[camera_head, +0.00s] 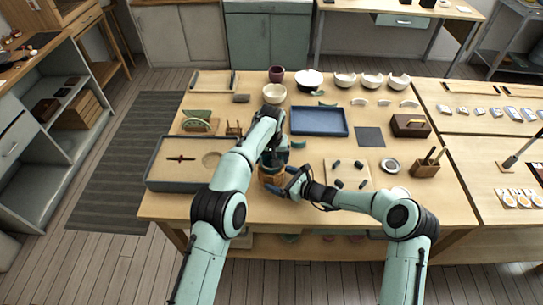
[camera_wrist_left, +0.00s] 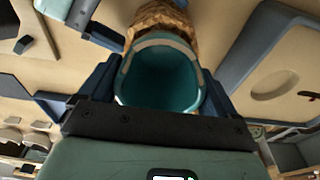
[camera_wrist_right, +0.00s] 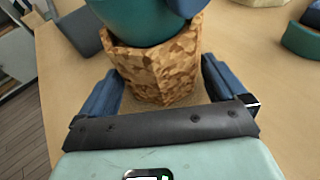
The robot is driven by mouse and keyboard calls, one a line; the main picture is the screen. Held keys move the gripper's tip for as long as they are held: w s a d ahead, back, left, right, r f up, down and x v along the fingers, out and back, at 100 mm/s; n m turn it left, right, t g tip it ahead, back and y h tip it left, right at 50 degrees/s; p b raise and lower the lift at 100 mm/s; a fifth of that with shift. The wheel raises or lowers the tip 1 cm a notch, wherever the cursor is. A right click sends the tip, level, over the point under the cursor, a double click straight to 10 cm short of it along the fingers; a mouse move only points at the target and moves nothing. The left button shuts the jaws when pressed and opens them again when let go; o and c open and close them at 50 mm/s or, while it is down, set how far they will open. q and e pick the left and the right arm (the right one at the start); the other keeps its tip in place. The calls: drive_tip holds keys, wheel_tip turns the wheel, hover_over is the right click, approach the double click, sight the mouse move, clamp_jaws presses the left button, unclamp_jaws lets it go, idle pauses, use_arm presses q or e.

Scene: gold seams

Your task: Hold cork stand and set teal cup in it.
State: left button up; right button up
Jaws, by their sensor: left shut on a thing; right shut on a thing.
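The cork stand (camera_wrist_right: 160,70) is a speckled brown block standing on the table in the right wrist view. My right gripper (camera_head: 284,186) is shut on it low down, with blue fingers on both sides. The teal cup (camera_wrist_left: 160,78) is between the fingers of my left gripper (camera_wrist_left: 158,72), which is shut on it; its open mouth faces the left wrist camera. In the right wrist view the cup's rounded bottom (camera_wrist_right: 140,28) is at the stand's top, seemingly inside its rim; how deep is hidden. In the head view the arms hide most of both.
A grey tray (camera_head: 160,182) lies to the left and a blue tray (camera_head: 320,121) behind. A teal piece (camera_wrist_right: 303,42) lies near the stand. A pale board with dark pegs (camera_head: 347,184) is to the right. Bowls (camera_head: 309,80) stand at the back.

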use_arm(q)
drive_tip(key=shift+f, duration=0.6)
idle(1.5)
drive_tip(key=o, duration=0.7)
use_arm(e)
drive_tip(key=shift+r, duration=0.1)
use_arm(q)
drive_tip(key=shift+r, duration=3)
use_arm(e)
drive_tip(key=o, duration=0.4)
drive_tip(key=shift+c, duration=0.2)
drive_tip(key=shift+d, duration=0.1)
